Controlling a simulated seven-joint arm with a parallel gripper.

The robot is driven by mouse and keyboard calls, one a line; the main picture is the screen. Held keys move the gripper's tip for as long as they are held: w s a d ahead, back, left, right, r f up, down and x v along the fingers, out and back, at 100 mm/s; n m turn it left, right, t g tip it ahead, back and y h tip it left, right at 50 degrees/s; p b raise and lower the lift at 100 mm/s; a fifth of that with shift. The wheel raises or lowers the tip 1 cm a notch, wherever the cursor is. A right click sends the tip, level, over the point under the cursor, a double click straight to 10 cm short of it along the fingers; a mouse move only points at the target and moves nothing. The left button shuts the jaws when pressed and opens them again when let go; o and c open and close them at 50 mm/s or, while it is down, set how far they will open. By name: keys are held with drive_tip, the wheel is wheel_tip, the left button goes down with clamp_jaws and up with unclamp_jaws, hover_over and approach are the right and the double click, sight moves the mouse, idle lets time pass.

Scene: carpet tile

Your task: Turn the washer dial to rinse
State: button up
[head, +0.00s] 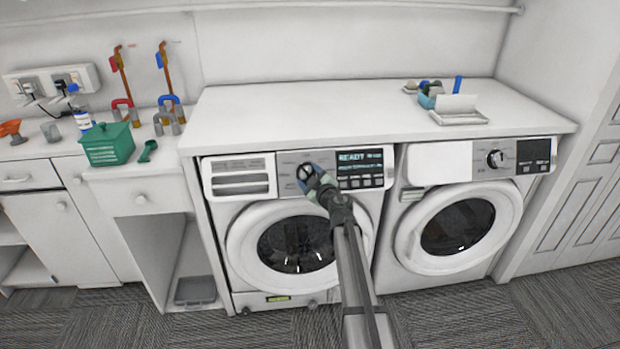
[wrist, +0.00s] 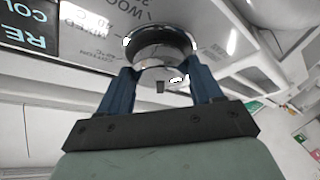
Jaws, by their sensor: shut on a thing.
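The left washer (head: 230,228) is white with a round glass door and a display reading READY. Its dial (head: 305,171) sits on the panel between the drawer and the display, partly hidden by my gripper (head: 315,180). In the wrist view the dial (wrist: 160,42) is a round knob with a silvery rim. My gripper (wrist: 162,82) is shut on the dial, with a blue finger on each side of it. The printed labels around the dial are partly visible, upside down. I cannot tell which setting the dial points to.
A second machine (head: 400,240) with its own dial (head: 495,158) stands to the right. A white countertop (head: 300,112) lies just above both. A green box (head: 108,145) stands on the left counter. My arm crosses in front of the washer door.

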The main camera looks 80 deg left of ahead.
drive_tip(key=shift+n+h, duration=0.3)
drive_tip(key=shift+n, duration=0.5)
drive_tip(key=shift+n+g, duration=0.3)
drive_tip(key=o, duration=1.1)
drive_tip(key=shift+c, duration=0.2)
drive_tip(key=v, duration=1.3)
drive_tip(key=shift+w+d, duration=0.2)
drive_tip(key=shift+d, duration=0.15)
